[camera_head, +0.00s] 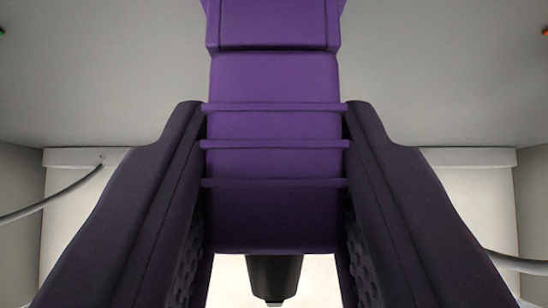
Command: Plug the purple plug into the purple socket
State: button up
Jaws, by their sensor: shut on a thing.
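The purple plug (274,80) fills the upper middle of the view, a ribbed purple block with a wider part at the top edge. My gripper (275,125) is shut on it, with one dark finger pressed to each side. A black tapered piece (274,277) sticks out below the plug's lower end. The plug's far end runs out of the top of the picture. No purple socket can be made out.
A plain grey surface (440,70) lies behind the plug. Pale panels stand at the lower left (75,235) and lower right (470,205). A grey cable (50,203) curves at the left, and another (520,264) at the right. Tiny coloured spots show at both upper edges.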

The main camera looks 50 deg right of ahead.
jog(key=o, duration=0.9)
